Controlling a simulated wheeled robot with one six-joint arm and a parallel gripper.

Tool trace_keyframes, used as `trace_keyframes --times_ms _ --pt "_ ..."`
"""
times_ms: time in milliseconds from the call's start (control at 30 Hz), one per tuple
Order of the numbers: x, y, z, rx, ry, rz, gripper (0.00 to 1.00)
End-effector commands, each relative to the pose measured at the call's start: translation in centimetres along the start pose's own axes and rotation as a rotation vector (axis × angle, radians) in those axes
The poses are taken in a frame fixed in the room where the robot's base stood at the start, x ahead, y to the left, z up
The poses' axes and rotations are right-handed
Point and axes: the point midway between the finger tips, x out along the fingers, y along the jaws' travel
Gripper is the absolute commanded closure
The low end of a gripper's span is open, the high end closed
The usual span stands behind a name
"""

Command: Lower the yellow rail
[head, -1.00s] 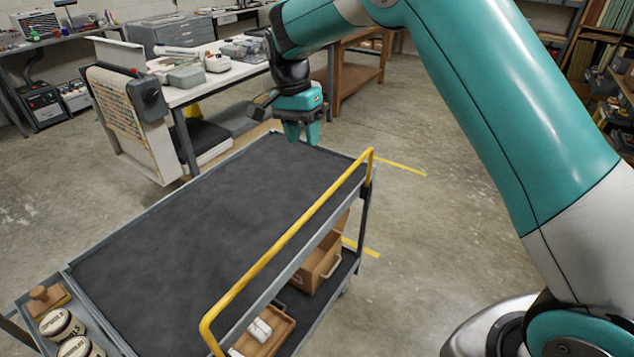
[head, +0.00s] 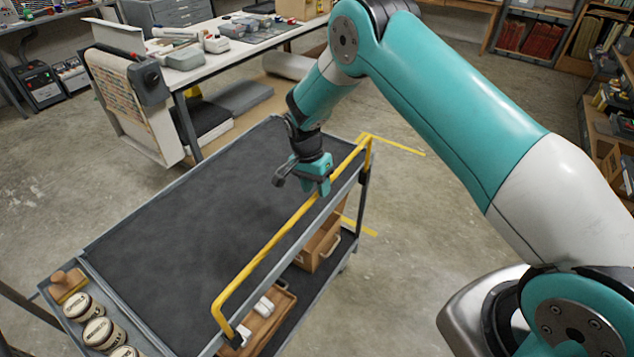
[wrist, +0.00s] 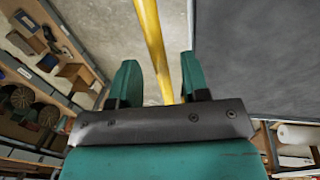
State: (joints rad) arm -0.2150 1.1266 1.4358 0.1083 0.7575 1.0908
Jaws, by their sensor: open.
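The yellow rail (head: 262,255) stands raised along the right long side of the dark-topped cart (head: 190,210). My gripper (head: 322,188) is at the rail's far half, close to its top bar. In the wrist view the yellow rail (wrist: 152,45) runs between the two teal fingers of my gripper (wrist: 158,82), which are apart. The rail lies nearer the right finger in that view. Whether a finger touches the rail cannot be told. The part of the rail behind the fingers is partly hidden in the head view.
The cart's top is bare. A side shelf at its near left holds a wooden stamp (head: 67,283) and several round tins (head: 98,331). Brown boxes (head: 320,243) sit on the lower shelf. A white worktable (head: 240,52) stands behind; floor is clear at right.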

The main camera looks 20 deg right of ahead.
Motion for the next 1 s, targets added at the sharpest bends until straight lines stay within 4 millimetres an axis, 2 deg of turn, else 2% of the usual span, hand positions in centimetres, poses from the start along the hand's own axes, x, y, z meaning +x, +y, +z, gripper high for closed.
trace_keyframes --times_ms 167,400,567,600,833,1000 --pt "0.8 0.0 0.0 0.000 0.000 -0.001 0.58" --pt "0.8 -0.1 0.0 -0.001 0.000 -0.001 0.60" --pt "0.8 -0.1 0.0 -0.001 0.001 -0.002 0.97" --pt "0.8 -0.1 0.1 -0.001 0.001 -0.002 1.00" --pt "1.1 -0.2 0.1 -0.002 0.001 -0.003 1.00" --pt "3.3 -0.6 0.1 -0.002 0.001 -0.003 1.00"
